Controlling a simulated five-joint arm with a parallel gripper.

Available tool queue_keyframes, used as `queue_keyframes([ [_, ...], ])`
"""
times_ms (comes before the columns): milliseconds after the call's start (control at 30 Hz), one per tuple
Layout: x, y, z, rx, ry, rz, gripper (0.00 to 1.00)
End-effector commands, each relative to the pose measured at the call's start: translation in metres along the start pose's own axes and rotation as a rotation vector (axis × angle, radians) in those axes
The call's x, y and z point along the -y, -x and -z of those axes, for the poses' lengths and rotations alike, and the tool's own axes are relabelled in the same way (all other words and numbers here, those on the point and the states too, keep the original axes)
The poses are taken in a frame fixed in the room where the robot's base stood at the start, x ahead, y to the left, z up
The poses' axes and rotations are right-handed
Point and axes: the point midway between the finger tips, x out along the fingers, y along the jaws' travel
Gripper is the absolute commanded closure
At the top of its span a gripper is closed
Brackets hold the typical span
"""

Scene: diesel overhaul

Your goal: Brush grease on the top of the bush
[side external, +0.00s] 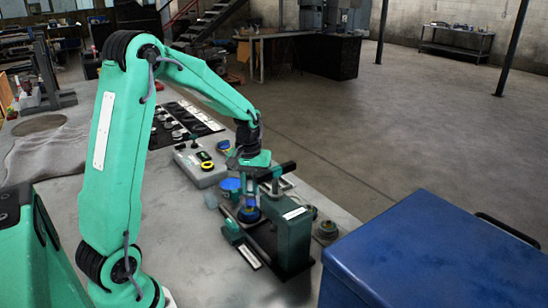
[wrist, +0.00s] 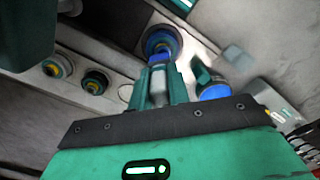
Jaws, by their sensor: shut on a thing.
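My gripper (wrist: 158,88) points down over the dark green fixture (side external: 293,238) in the side view. It is shut on a slim grey piece that looks like the brush (wrist: 158,78); its far end is hard to make out. Just beyond the fingers is a round blue-rimmed part (wrist: 161,42), which looks like the bush. It also shows below my gripper in the side view (side external: 249,214), seated in the fixture. I cannot tell whether the brush touches its top. A blue round pot or lid (wrist: 214,91) lies right of the fingers in the wrist view.
A grey control box (side external: 200,168) stands behind the fixture. A large blue box (side external: 430,255) fills the front right. Bare tabletop (side external: 180,240) lies left of the fixture.

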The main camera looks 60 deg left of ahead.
Motion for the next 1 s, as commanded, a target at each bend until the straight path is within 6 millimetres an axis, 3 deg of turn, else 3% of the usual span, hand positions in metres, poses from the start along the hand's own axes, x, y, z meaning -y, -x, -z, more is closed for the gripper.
queue_keyframes([
  [500,0.012,-0.001,-0.012,0.002,0.0,0.001,1.0],
  [1000,0.011,-0.002,-0.012,0.005,0.0,0.002,1.0],
])
